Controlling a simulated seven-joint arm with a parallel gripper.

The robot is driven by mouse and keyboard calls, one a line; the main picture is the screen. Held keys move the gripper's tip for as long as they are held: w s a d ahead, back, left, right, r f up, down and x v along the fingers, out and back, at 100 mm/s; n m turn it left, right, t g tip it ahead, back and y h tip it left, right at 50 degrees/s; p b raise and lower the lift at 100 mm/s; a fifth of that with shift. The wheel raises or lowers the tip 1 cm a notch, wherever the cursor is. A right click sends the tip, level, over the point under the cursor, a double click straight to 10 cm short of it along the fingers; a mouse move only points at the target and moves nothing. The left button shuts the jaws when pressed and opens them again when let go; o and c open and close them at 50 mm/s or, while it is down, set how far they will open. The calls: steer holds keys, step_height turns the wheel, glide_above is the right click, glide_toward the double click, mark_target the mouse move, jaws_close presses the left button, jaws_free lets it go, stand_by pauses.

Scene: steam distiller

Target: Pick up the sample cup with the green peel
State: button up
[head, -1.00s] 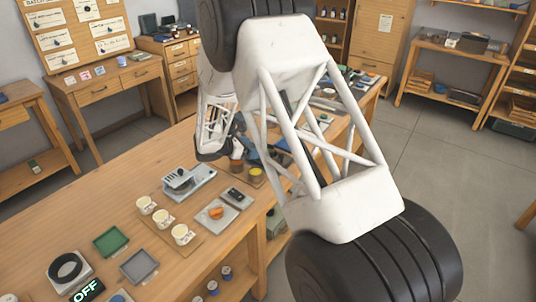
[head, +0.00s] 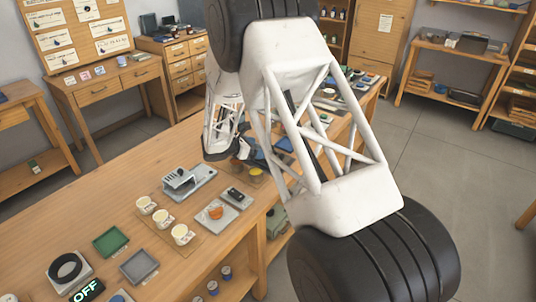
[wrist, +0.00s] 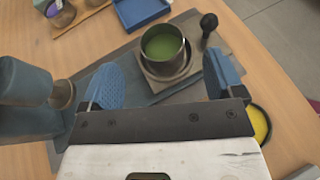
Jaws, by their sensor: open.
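A metal cup (wrist: 163,45) with a flat green content stands upright on a small wooden square (wrist: 168,73) in the wrist view. I cannot tell whether the green content is peel. My gripper (wrist: 163,78) is open, with its two blue fingertips apart to the left and right. The cup is ahead of the gap, in line with it, and nothing is between the fingers. In the head view my arm hides most of this area. Three cream cups (head: 162,217) with labels stand in a row on a wooden board there; their contents are too small to tell.
In the wrist view, a dark knobbed handle (wrist: 208,28) stands right of the cup. A blue tray (wrist: 140,12) lies beyond, and a blue cylindrical device (wrist: 28,85) is close at left. A yellow dish (wrist: 258,122) is near the right finger.

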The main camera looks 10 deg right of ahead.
steer(key=shift+x, duration=2.55)
steer(key=shift+c, duration=0.4)
steer(key=c, duration=1.1)
steer(key=shift+o, duration=0.2)
steer(key=shift+r, duration=0.15)
steer(key=shift+r, duration=0.55)
step_height(320, 180, up, 2)
steer(key=shift+r, duration=0.1)
steer(key=s+r, duration=0.1)
steer(key=s, duration=1.5)
steer(key=shift+d+r, duration=0.2)
steer(key=shift+d, duration=0.2)
